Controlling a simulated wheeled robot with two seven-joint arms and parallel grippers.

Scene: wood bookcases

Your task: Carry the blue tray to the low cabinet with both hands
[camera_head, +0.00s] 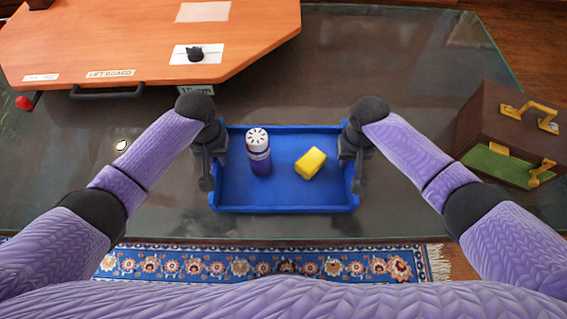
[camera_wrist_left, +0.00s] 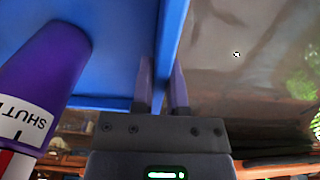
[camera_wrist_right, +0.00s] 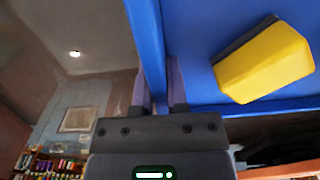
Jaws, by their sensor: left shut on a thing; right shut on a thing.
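The blue tray (camera_head: 285,198) is in the middle of the head view, level, over the dark glass-topped table. I cannot tell whether it touches the glass. A purple bottle with a white perforated cap (camera_head: 258,152) stands in its left half; a yellow block (camera_head: 310,163) lies in its right half. My left gripper (camera_head: 208,168) is shut on the tray's left wall, which shows between its fingers in the left wrist view (camera_wrist_left: 162,85). My right gripper (camera_head: 354,168) is shut on the right wall, also seen in the right wrist view (camera_wrist_right: 157,85). I cannot identify the low cabinet.
The glass table top (camera_head: 400,222) is bare around the tray. An orange board (camera_head: 130,40) with a black handle and "LIFT BOARD" label is at the back left. A brown case (camera_head: 490,125) with brass handles stands at the right. A patterned rug (camera_head: 330,265) lies in front.

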